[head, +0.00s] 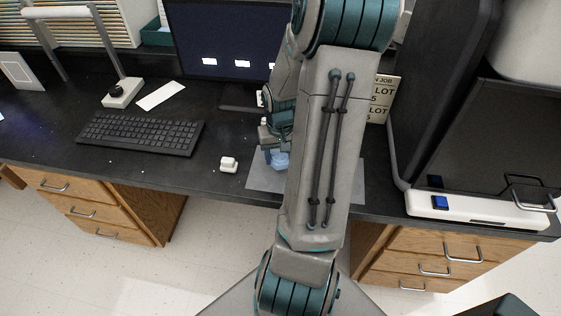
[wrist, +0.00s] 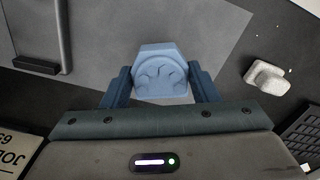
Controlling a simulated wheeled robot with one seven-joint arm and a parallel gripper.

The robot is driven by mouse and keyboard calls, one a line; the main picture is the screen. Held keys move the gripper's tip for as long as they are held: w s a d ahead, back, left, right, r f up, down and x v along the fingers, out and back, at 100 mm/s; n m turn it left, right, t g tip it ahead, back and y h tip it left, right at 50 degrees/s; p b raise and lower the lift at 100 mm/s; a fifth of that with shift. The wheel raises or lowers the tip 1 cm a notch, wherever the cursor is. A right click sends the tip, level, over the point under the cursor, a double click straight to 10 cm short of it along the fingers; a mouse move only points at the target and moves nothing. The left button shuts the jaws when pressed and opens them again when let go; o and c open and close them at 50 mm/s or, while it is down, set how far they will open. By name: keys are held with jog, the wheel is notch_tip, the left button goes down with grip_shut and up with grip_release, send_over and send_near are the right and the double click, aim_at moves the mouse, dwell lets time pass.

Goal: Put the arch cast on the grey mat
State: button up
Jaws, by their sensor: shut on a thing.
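The arch cast (wrist: 160,72) is a pale blue block with a rounded, ridged face, in the wrist view between my fingers. My gripper (wrist: 160,85) is shut on it, one dark finger on each side. In the head view the cast (head: 279,159) shows small beside my arm, over the grey mat (head: 262,180). My arm hides much of the mat there. In the wrist view the mat (wrist: 105,25) spreads behind the cast. I cannot tell whether the cast touches the mat.
A small white block (head: 228,164) lies left of the mat; the wrist view shows it too (wrist: 267,77). A keyboard (head: 142,133) and a monitor (head: 222,40) stand further left and back. A white-based machine (head: 470,207) stands to the right. A lot card (head: 382,100) is behind my arm.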

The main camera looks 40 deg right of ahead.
aim_at(280, 161)
jog(key=shift+f, duration=1.5)
jog(key=shift+f+b, duration=0.2)
jog(key=shift+b, duration=0.1)
jog(key=o, duration=1.1)
jog(key=shift+c, duration=0.2)
jog(key=shift+r, duration=0.1)
